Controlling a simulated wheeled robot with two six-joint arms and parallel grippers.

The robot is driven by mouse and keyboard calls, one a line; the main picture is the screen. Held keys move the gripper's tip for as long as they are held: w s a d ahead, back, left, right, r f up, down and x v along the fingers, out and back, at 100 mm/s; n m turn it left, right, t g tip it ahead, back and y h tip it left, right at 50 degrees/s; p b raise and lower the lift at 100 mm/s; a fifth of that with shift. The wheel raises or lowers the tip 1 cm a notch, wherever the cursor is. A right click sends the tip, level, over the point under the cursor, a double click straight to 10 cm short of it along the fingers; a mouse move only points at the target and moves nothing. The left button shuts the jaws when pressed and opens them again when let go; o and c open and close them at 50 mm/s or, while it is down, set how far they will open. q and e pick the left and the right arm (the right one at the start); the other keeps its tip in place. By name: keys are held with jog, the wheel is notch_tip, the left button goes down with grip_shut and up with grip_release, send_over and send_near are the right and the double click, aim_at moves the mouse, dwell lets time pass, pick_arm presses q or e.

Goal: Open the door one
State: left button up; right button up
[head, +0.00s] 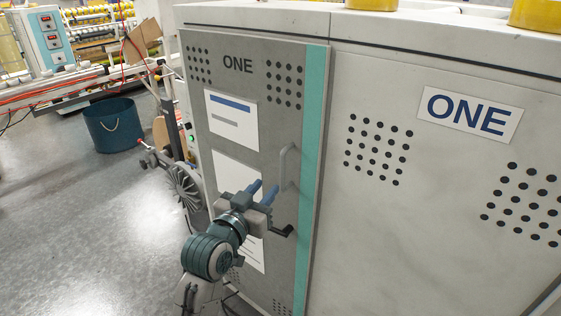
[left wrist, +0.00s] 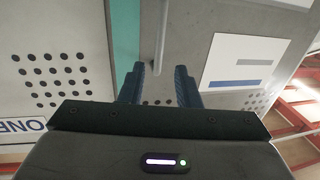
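The grey door marked ONE (head: 237,125) has a teal strip along its right edge and looks shut against the white cabinet. Its upright bar handle (head: 284,165) is near that strip. My left gripper (head: 264,188) is in front of the door, just left of the handle in the head view. In the left wrist view the gripper (left wrist: 159,67) is open, and the handle (left wrist: 161,38) lines up with the gap between its two blue fingers. I cannot tell whether the fingers touch the handle. My right gripper is out of view.
The cabinet's right-hand panel (head: 440,220) also carries a ONE sign (head: 470,115). Yellow rolls (head: 535,14) stand on top. A dark blue bin (head: 113,124) and a machine lie at the back left. The floor (head: 80,240) left of the door is clear.

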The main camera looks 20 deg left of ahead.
aim_at(281, 170)
pick_arm(q)
jog(key=w, duration=0.3)
jog(key=w+d+p, duration=0.1)
jog(key=w, duration=0.2)
jog(key=w+p, duration=0.1)
jog(key=w, duration=0.2)
jog(key=shift+w+d+f, duration=0.1)
jog(key=shift+w+d, duration=0.25)
jog(key=shift+w, duration=0.05)
grip_shut()
